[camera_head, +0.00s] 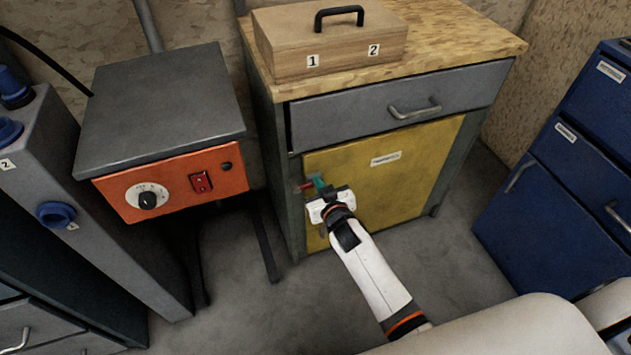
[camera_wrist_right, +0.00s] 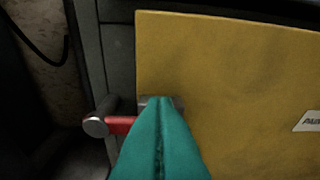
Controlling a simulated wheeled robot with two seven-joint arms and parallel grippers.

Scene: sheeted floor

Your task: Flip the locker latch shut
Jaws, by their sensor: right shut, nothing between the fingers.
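The locker is a workbench cabinet with a yellow door (camera_head: 400,175), which looks flush in its grey frame. The latch (camera_head: 303,187) has a red arm and sits at the door's left edge. In the right wrist view the red latch arm (camera_wrist_right: 118,125) runs sideways to a round metal end (camera_wrist_right: 96,126) over the grey frame. My right gripper (camera_head: 320,183) has teal fingers, shut and empty, right at the latch; they (camera_wrist_right: 160,125) cover part of it. I cannot tell whether they touch it. My left gripper is not in view.
A grey drawer (camera_head: 350,112) is above the door, and a wooden box (camera_head: 330,45) with a black handle stands on the bench top. An orange-fronted control unit (camera_head: 170,185) is close on the left. Blue cabinets (camera_head: 545,200) stand at the right, with bare floor between.

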